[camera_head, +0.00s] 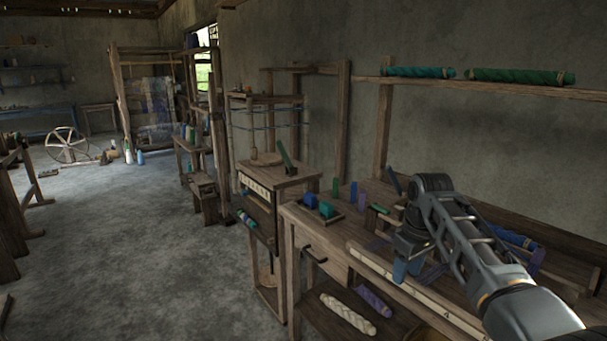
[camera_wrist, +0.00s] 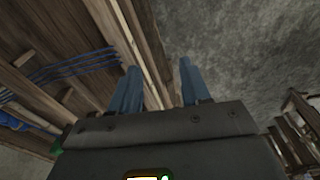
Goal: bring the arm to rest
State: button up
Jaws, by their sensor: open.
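My gripper (camera_head: 407,270) hangs over the workbench at the right of the head view, with its blue fingers pointing down. In the wrist view my gripper (camera_wrist: 158,88) has its two blue fingers apart and nothing between them. The arm is bent and reaches in from the lower right of the head view. Whether the fingertips touch the bench top cannot be told.
The workbench (camera_head: 290,212) carries a tray (camera_head: 322,212) with blue and green blocks. Cream yarn (camera_head: 348,314) lies on its lower shelf. A wall shelf (camera_head: 480,87) holds teal and green rolls. A small table (camera_head: 280,176) stands behind. Open floor (camera_head: 130,250) lies left.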

jog(key=s+a+f+t+y, duration=0.1)
jog(key=s+a+f, duration=0.1)
jog(key=s+f, duration=0.3)
jog(key=s+a+f+m+t, duration=0.1)
jog(key=s+a+f, duration=0.2)
jog(key=f, duration=0.5)
jog(key=s+a+f+t+y, duration=0.1)
jog(key=s+a+f, duration=0.1)
jog(key=s+f, duration=0.3)
jog(key=s+a+f+m+t, duration=0.1)
jog(key=s+f+t, duration=0.15)
jog(key=s, duration=0.55)
jog(key=s+a+f+m+t, duration=0.15)
jog(key=s+f, duration=0.25)
jog(key=s, duration=0.4)
jog(key=s+d+r+m+t+h, duration=0.15)
jog(key=s+r, duration=0.25)
jog(key=s, duration=0.8)
jog(key=s+d+r+t, duration=0.2)
jog(key=s+r, duration=0.7)
jog(key=r, duration=0.3)
jog(key=s+d+r+m+t, duration=0.1)
jog(key=s+d+r+t, duration=0.2)
jog(key=s+r, duration=0.6)
notch_tip(320, 180, up, 3)
jog(key=shift+s+d+r+h, duration=0.1)
jog(key=shift+s+d+h, duration=0.25)
jog(key=shift+s+h, duration=0.1)
jog(key=shift+w, duration=0.1)
